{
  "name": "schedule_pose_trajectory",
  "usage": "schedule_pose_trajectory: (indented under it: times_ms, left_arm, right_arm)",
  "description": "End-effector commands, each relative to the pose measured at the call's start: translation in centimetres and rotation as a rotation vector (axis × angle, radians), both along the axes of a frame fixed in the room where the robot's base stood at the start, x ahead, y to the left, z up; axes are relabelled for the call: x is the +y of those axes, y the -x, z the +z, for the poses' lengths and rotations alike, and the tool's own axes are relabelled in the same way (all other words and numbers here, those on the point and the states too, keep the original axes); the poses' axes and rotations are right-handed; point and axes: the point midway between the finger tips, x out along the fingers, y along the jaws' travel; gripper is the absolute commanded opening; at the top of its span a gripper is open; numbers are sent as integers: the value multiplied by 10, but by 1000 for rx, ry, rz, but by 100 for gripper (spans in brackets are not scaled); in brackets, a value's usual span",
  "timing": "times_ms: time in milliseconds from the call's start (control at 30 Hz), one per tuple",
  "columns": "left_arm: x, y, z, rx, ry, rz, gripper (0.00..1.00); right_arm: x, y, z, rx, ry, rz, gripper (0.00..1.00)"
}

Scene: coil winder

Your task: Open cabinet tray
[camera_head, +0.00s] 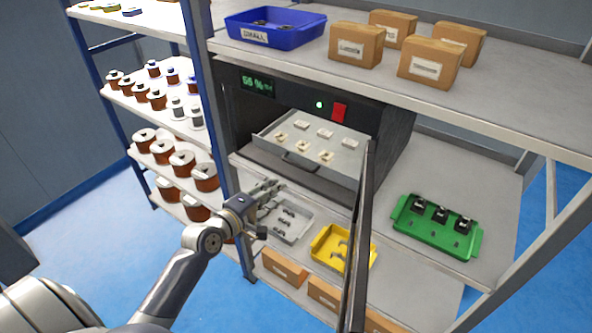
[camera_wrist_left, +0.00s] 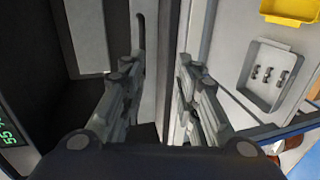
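The dark cabinet (camera_head: 395,135) stands on the middle shelf with its front open. Its door (camera_head: 357,240) is swung outward and shows nearly edge-on. The light grey tray (camera_head: 343,157) sits in the opening and holds several small pale parts; a dark handle (camera_head: 300,160) is on its front. I cannot tell how far out the tray is. My left gripper (camera_head: 268,190) is low and left of the handle, in front of the cabinet. In the left wrist view its fingers (camera_wrist_left: 157,75) are apart, with a grey panel edge behind the gap and no clear grip. My right gripper is out of view.
Below the gripper are a grey tray (camera_head: 306,232) and a yellow bin (camera_head: 366,258). A green tray (camera_head: 407,238) is right of the door. A blue bin (camera_head: 313,37) and cardboard boxes (camera_head: 356,45) are on the top shelf. Coil spools (camera_head: 205,178) fill the left rack.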

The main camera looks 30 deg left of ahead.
Motion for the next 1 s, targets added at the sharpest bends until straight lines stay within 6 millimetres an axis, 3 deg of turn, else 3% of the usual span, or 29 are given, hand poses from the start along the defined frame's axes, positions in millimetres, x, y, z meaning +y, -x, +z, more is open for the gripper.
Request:
schedule_pose_trajectory:
  times_ms: [33, 167, 433, 700, 1000]
  left_arm:
    - [-1, -1, 13, -18, 19, -2, 29]
    - [-3, -7, 25, -37, 46, -3, 29]
    - [-8, -48, 17, -38, 45, -3, 29]
    - [-14, -89, 7, -37, 44, -3, 29]
    - [-16, -106, 2, -37, 42, -2, 29]
  right_arm:
    - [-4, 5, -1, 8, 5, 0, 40]
    - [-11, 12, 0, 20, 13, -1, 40]
    - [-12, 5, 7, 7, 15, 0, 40]
    - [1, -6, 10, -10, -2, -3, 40]
    - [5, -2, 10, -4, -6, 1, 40]
